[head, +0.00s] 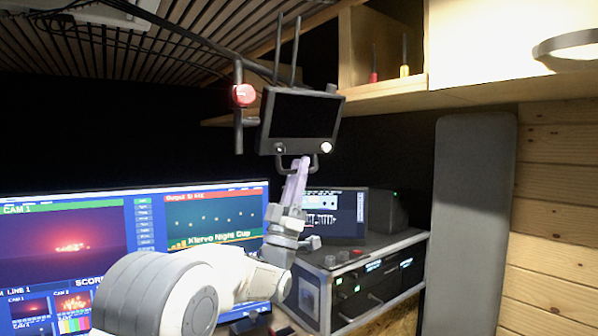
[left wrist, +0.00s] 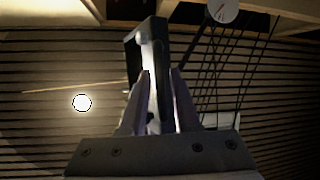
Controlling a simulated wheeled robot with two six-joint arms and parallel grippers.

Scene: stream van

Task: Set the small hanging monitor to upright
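The small hanging monitor (head: 301,114) hangs from the ceiling arm at the upper middle of the head view. Its dark screen is tilted, its frame leaning in the picture, with a U-shaped handle (head: 322,172) along its lower edge. My left gripper (head: 299,165) reaches up from below, with its purple fingers at that handle. In the left wrist view, the monitor (left wrist: 133,55) shows edge-on beyond the fingers (left wrist: 160,75). A dark part of it lies between them, with a narrow gap beside the right finger. Firm contact is not clear. My right gripper is not in view.
A wooden shelf (head: 385,88) is close at right. Large screens (head: 70,240) and an equipment console (head: 375,285) stand below. A grey padded panel (head: 470,220) stands at right.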

